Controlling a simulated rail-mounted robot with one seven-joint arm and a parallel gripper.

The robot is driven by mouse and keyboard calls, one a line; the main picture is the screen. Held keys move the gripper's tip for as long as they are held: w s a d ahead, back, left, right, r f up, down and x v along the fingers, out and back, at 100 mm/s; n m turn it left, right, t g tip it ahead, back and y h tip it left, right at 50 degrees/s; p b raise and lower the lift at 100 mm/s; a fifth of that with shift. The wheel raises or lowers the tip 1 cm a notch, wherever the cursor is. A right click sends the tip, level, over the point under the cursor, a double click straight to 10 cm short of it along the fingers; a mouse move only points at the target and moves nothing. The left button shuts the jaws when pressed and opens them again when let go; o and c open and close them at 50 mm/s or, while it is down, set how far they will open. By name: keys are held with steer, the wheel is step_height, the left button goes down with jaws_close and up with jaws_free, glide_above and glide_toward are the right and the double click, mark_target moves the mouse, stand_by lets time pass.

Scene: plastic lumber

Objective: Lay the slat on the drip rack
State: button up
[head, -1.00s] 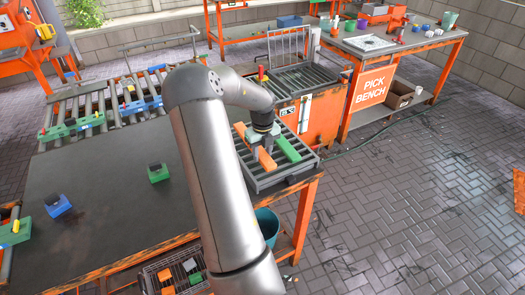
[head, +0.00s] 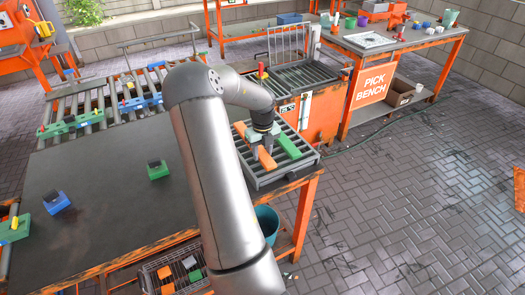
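The grey slatted drip rack (head: 262,180) sits at the right end of the dark work table. An orange slat (head: 267,158) lies at the rack's left side, in line with its bars. A green slat (head: 288,147) lies on the rack to the right of it. My gripper (head: 260,146) points down over the middle of the orange slat, its fingers low around it. The wrist hides the slat's middle. At this size I cannot tell whether the fingers press on the slat or stand clear of it.
A green block (head: 158,170) and a blue block (head: 56,202) with dark tops stand on the table (head: 105,215). A roller conveyor (head: 110,100) runs behind. A wire basket (head: 175,272) with coloured pieces and a teal bucket (head: 267,222) are below the front edge.

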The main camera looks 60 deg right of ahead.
steer(key=o, duration=0.4)
step_height(320, 180, up, 18)
steer(key=shift+f+b, duration=0.25)
steer(key=shift+b, duration=0.75)
steer(key=w+a+n+y, duration=0.2)
steer(key=a+n, duration=1.7)
steer(key=a, duration=0.6)
steer(key=s+a+f+n, duration=0.1)
steer(key=s+a+n, duration=0.3)
steer(key=a+n, duration=0.2)
steer(key=s+a+f+n+h, duration=0.1)
steer(key=s+a+f+n, duration=0.1)
steer(key=s+a+n, duration=0.2)
steer(key=s+a+f+n+h, duration=0.1)
steer(key=s+a+n, duration=0.3)
steer(key=a+n, duration=0.6)
steer(key=shift+f+n+t, duration=0.25)
steer(key=shift+n+t, duration=0.15)
steer(key=shift+n, duration=0.6)
